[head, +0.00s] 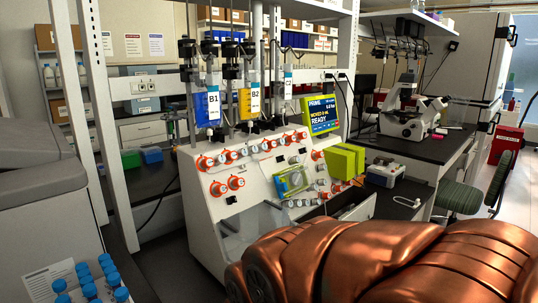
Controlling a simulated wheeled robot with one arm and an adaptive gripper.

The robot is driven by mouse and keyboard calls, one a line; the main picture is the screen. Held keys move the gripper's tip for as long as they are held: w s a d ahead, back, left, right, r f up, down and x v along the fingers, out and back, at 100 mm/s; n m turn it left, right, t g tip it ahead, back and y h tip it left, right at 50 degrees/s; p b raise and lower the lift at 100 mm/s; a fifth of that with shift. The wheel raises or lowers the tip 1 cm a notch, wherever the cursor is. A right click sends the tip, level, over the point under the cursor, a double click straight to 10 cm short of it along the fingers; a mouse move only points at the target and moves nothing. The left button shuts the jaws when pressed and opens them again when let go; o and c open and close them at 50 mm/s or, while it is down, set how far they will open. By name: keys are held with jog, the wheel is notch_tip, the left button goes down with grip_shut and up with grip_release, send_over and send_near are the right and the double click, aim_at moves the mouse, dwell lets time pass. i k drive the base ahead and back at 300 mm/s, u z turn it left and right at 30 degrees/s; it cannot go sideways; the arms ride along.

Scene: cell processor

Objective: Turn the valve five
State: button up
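The cell processor (258,180) is a white machine with a sloped front panel in the middle of the head view. Round orange-red valves (219,188) with pale centres sit on the panel, several in a slanting row along its top and others lower at the left and right. I cannot read any valve number, so I cannot tell which one is valve five. A large copper-coloured part, apparently my arm, fills the lower right and hides the machine's lower right side. I cannot make out my gripper or its fingers.
Hanging bags B1 (213,106) and B2 (255,101) and a lit screen (320,114) stand above the panel. Yellow-green blocks (345,160) sit at its right. Blue-capped tubes (90,289) are at lower left. A microscope (405,112) stands on the right bench.

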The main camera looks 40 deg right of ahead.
aim_at(253, 149)
jog(key=k, duration=1.1)
jog(key=u, duration=0.65)
jog(key=i, duration=0.95)
jog(key=z, duration=0.3)
